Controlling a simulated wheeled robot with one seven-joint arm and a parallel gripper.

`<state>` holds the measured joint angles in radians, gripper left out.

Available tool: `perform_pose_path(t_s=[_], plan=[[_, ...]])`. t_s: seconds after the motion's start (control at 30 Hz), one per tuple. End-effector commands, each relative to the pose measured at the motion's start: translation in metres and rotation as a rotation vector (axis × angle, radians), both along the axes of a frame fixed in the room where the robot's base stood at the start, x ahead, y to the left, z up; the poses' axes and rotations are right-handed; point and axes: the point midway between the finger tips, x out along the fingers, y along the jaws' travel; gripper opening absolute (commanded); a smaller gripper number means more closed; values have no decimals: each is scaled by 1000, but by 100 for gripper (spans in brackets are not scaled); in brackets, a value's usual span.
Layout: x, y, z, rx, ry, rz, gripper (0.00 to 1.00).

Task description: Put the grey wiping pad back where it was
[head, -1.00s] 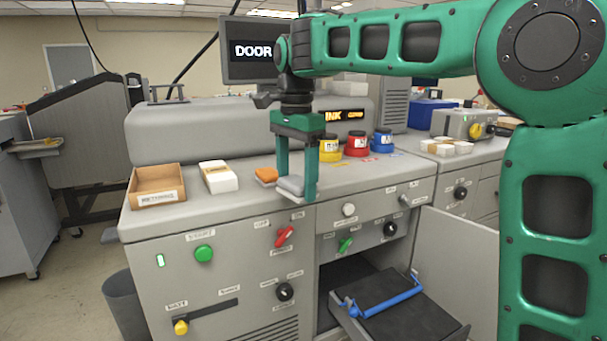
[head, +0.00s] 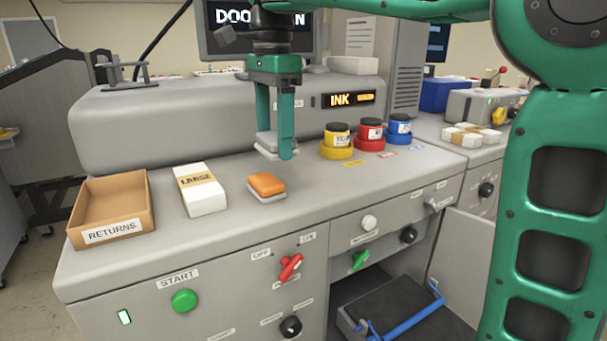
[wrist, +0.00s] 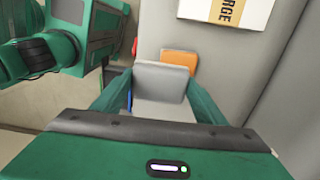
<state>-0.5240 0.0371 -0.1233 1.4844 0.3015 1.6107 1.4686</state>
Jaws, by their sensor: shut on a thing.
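My gripper (head: 274,150) is shut on the grey wiping pad (head: 266,141), over the back part of the counter, behind the orange pad and left of the ink pots. Whether the pad touches the counter is unclear. In the wrist view the grey pad (wrist: 160,80) sits between my fingers. An orange-topped pad (head: 267,184) lies on the counter; it also shows in the wrist view (wrist: 182,60), partly hidden behind the grey one.
Left of the orange pad are a white LARGE pack (head: 201,196) and an open RETURNS box (head: 112,205). Yellow (head: 336,145), red (head: 369,138) and blue (head: 399,132) ink pots stand to the right.

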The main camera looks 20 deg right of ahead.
Motion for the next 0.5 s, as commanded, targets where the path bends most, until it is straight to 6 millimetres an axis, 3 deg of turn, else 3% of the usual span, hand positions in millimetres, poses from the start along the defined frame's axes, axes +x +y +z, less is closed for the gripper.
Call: perform_pose_path(t_s=[0.5], plan=[[22, -36, -20, -5, -1, -13, 38]])
